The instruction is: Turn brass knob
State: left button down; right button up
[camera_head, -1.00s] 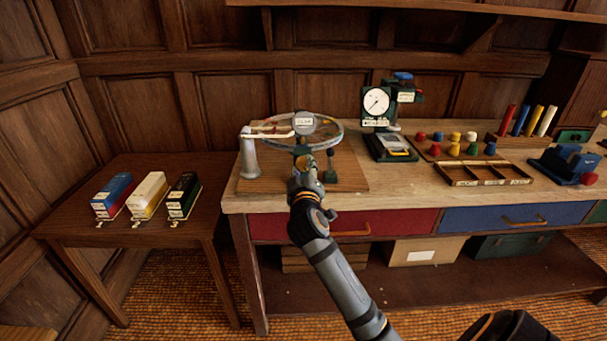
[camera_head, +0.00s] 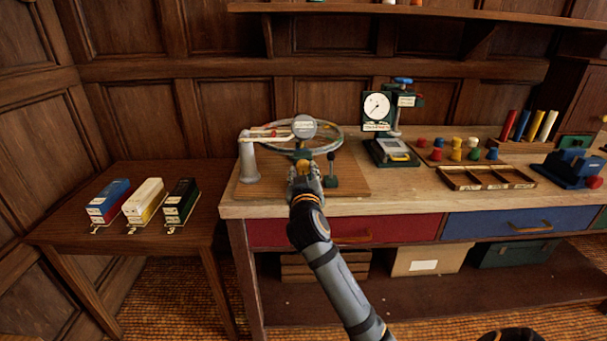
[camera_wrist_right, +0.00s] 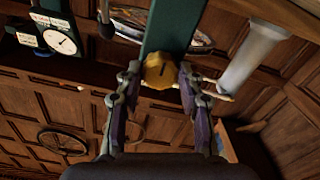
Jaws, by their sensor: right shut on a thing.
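The brass knob (camera_wrist_right: 160,71) shows in the right wrist view as a yellow scalloped knob with a dark mark, on a green post (camera_wrist_right: 171,28). My right gripper (camera_wrist_right: 160,82) is shut on the knob, one finger on each side. In the head view my right gripper (camera_head: 304,178) is at the front of the wheel stand and hides most of the knob. The wheel (camera_head: 328,146) stands on a wooden board, with a round plate (camera_head: 304,127) above its middle. My left gripper is not in view.
A pale post (camera_head: 249,160) with a pointer arm stands left of the wheel, and a small dark lever (camera_head: 331,172) stands right. A dial gauge (camera_head: 377,107) is farther right on the workbench. Three model wagons (camera_head: 145,202) sit on the side table.

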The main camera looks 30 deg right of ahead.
jog(key=shift+f, duration=0.15)
jog(key=o, duration=1.2)
jog(key=shift+s+a, duration=0.1)
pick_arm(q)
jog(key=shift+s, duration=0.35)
pick_arm(e)
jog(key=v, duration=0.7)
jog(key=shift+s+a, duration=0.1)
